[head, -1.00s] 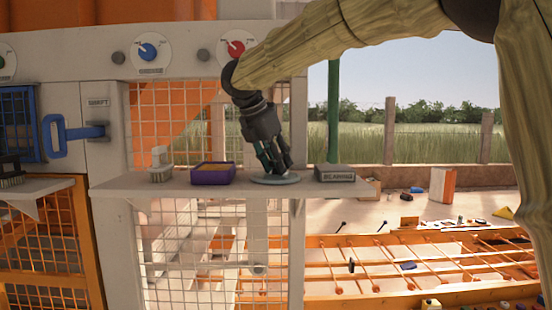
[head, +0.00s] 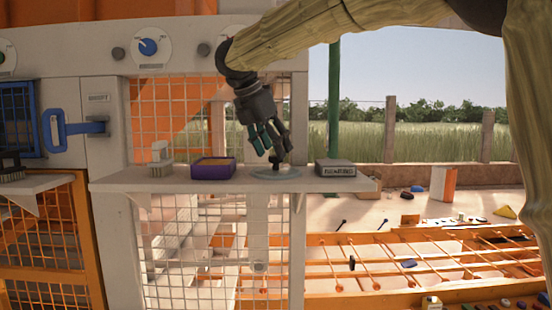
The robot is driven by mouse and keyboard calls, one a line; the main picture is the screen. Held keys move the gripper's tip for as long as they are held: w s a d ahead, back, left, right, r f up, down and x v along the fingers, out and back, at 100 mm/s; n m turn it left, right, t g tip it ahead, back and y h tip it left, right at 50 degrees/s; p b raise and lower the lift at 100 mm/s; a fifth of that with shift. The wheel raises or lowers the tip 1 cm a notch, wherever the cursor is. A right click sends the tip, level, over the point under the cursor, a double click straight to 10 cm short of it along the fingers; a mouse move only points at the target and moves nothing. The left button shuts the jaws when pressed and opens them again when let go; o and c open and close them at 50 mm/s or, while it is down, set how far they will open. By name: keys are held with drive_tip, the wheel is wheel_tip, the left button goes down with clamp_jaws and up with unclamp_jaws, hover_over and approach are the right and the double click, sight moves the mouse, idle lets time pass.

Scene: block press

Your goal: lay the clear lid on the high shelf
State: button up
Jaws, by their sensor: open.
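The clear lid (head: 287,175) is a flat, pale, see-through disc with a small dark knob. It lies flat on the high shelf (head: 130,185), between the purple box and the grey block. My gripper (head: 270,154) is just above the lid with its fingers spread open, pointing down. The fingertips are close to the knob; I cannot tell whether they touch it.
On the same shelf stand a pale brush-like object (head: 160,158), a purple open box (head: 213,168) and a grey lettered block (head: 335,168). A wire mesh panel (head: 170,110) rises behind. A blue handle (head: 70,129) sticks out at the left.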

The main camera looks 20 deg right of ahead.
drive_tip(key=b+v, duration=0.2)
drive_tip(key=v, duration=0.7)
